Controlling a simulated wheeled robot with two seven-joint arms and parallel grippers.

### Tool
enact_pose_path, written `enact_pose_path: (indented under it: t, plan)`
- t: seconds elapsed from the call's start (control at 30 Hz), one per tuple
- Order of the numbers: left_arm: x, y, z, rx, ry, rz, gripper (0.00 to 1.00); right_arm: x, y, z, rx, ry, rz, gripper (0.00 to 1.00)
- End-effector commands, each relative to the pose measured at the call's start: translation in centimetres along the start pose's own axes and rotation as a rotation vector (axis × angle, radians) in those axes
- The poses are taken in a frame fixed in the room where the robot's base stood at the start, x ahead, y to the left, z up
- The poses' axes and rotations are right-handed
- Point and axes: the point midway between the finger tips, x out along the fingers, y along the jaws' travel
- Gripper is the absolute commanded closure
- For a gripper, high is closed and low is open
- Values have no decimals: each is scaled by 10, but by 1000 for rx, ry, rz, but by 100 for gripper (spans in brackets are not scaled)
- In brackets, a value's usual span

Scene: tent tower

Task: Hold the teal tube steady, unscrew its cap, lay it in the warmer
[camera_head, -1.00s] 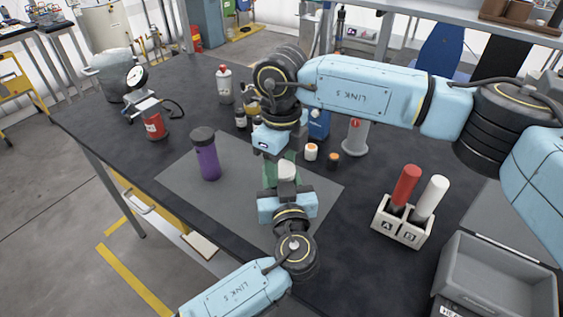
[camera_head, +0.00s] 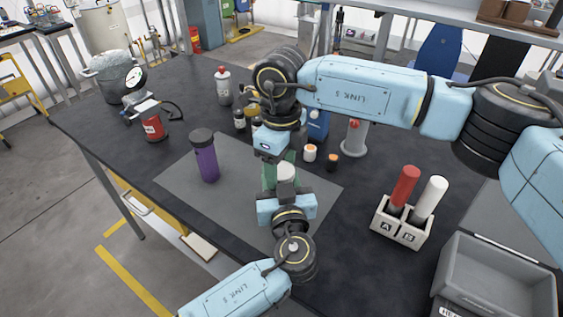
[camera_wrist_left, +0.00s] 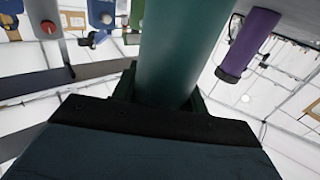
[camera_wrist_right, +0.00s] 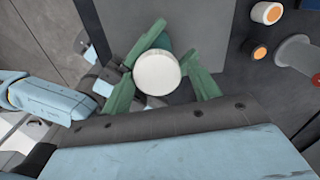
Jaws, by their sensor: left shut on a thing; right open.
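The teal tube (camera_wrist_left: 178,50) stands upright in my left gripper (camera_wrist_left: 162,95), whose fingers are shut around it. In the head view my left gripper (camera_head: 286,192) holds it above the grey mat, and most of the tube is hidden. Its white round cap (camera_wrist_right: 157,73) is on its top end and also shows in the head view (camera_head: 286,172). My right gripper (camera_wrist_right: 162,70) comes from above with its green fingers open, one on each side of the cap. I cannot tell whether they touch it. I cannot clearly identify the warmer.
A purple bottle (camera_head: 207,162) stands on the grey mat (camera_head: 235,205). A two-slot holder marked A and B (camera_head: 399,232) carries a red and a white cylinder. A grey open bin (camera_head: 497,285) is at the right. Small bottles and a grey stand (camera_head: 353,140) are behind the grippers.

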Motion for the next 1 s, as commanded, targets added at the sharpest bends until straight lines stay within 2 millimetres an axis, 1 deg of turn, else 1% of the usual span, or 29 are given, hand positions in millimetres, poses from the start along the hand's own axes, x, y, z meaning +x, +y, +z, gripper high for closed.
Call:
enact_pose_path:
  t: [0.03,0.17,0.4,0.43,0.5,0.57,0.67,0.9,1.0]
  plan:
    - [2,0,0,1,-1,1,100,0,7,1,-12,1,14,29]
    - [2,0,0,2,-1,1,100,-6,7,2,-14,0,13,29]
    - [1,-1,2,3,-4,0,100,-38,5,2,-11,-2,9,29]
    - [1,-1,2,3,-4,0,100,-41,5,2,-10,-1,8,29]
    - [1,0,2,3,-3,0,100,-45,4,1,-7,1,8,33]
    - [1,0,2,3,-3,0,100,-46,4,1,7,1,9,33]
    - [1,0,1,2,-3,0,100,-52,4,2,80,0,9,33]
    - [0,0,1,2,-3,1,100,-72,3,2,366,1,8,33]
    - [0,0,1,2,-3,1,100,-77,3,2,447,2,8,33]
